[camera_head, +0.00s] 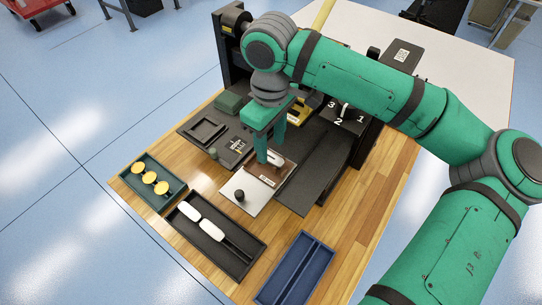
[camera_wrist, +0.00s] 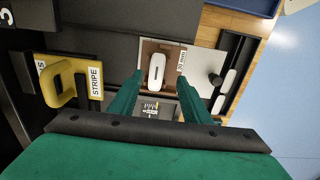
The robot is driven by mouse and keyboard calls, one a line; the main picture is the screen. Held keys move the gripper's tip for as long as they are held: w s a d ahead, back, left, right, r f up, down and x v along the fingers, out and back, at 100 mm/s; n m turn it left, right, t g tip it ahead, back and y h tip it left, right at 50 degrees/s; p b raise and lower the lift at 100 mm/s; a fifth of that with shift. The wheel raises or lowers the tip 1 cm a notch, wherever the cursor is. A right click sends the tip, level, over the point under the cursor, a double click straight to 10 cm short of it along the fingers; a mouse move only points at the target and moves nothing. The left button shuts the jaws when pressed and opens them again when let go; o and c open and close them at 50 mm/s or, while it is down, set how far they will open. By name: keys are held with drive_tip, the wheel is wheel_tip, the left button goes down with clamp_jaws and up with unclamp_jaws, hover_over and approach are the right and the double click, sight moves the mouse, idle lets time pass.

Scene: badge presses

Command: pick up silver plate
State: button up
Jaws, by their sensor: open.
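A silver plate (camera_head: 253,197) with a round black knob lies flat near the middle of the wooden table. In the wrist view the silver plate (camera_wrist: 205,62) is right of my fingers, its knob near its right edge. Beside it is a brown plate (camera_wrist: 146,52) with a white handle (camera_wrist: 157,72) and a small white label. My gripper (camera_head: 271,147) points down over the brown plate and handle. In the wrist view my gripper (camera_wrist: 160,78) is open, with the white handle showing between its fingertips. Contact with the handle cannot be told.
A black tray (camera_head: 250,255) with white-handled tools, a green tray (camera_head: 135,180) with yellow pieces and a blue tray (camera_head: 315,253) stand at the front. A yellow stripe-labelled piece (camera_wrist: 62,84) and black press parts (camera_head: 232,60) are nearby. Bare wood shows between the trays.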

sight(273, 158)
drive_tip(key=f, duration=0.3)
drive_tip(key=shift+w+d+f, duration=0.2)
drive_tip(key=shift+d+f, duration=0.1)
drive_tip(key=shift+w+a+f, duration=0.1)
drive_tip(key=shift+f, duration=0.15)
drive_tip(key=shift+c, duration=0.6)
clamp_jaws()
